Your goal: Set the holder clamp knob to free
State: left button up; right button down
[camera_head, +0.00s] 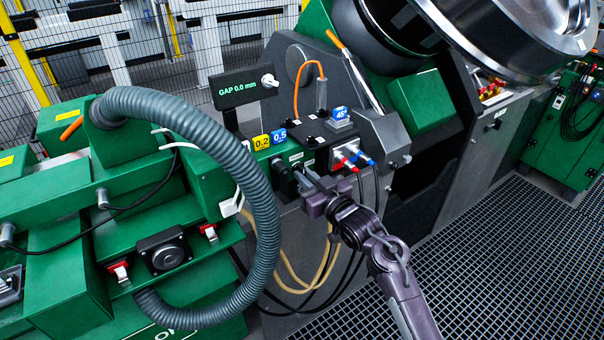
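My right gripper (302,183) comes up from the bottom right on a purple-grey arm. Its fingertips are at the front of the grey control block, close to a black knob (284,177) at the block's left end. The fingers partly cover that area, so I cannot tell whether they touch the knob or are open or shut. The labels on the block are too small to read, so I cannot confirm which knob is the holder clamp knob or its setting. My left gripper is not in view.
A display (243,87) reads GAP 0.0 mm. Yellow and blue tags (262,142) stand by the block. A thick grey hose (262,200) arches on the left. Grated floor (500,255) is clear at right.

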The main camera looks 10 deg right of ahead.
jog(key=shift+r+m+p, duration=0.15)
jog(key=shift+m+p, duration=0.15)
jog(key=shift+p, duration=0.2)
jog(key=shift+m+p, duration=0.75)
jog(key=shift+m, duration=0.15)
jog(key=shift+m+p, duration=0.7)
jog(key=shift+m, duration=0.4)
